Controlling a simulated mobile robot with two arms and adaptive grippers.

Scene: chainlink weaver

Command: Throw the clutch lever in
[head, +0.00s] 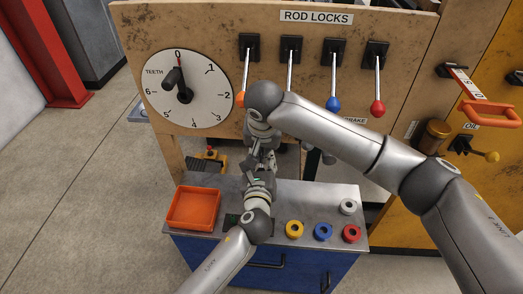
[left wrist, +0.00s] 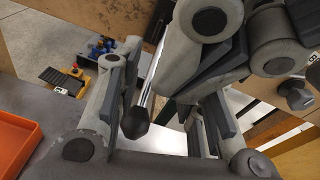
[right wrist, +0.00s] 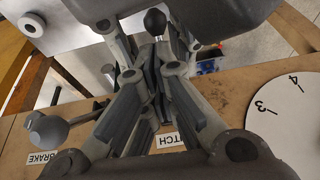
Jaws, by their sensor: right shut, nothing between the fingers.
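The clutch lever shows in the left wrist view as a bright rod with a black knob (left wrist: 135,122), hanging knob-down. The black knob also shows in the right wrist view (right wrist: 155,20), beyond my fingertips. A partly covered label ending in "TCH" (right wrist: 165,140) is on the panel. My left gripper (head: 259,178) is open below the lever; in its wrist view the knob appears between its spread fingers. My right gripper (right wrist: 151,70) is shut and empty, close to the lever; I cannot tell whether it touches the rod. In the head view my arms hide the lever.
A "TEETH" dial (head: 187,90) points at 0. Rod lock levers with blue (head: 333,104) and red (head: 377,108) knobs hang above. A brake lever (right wrist: 45,130) is beside my right gripper. The cart below holds an orange tray (head: 194,208) and blue (head: 323,232) and red rings (head: 351,233).

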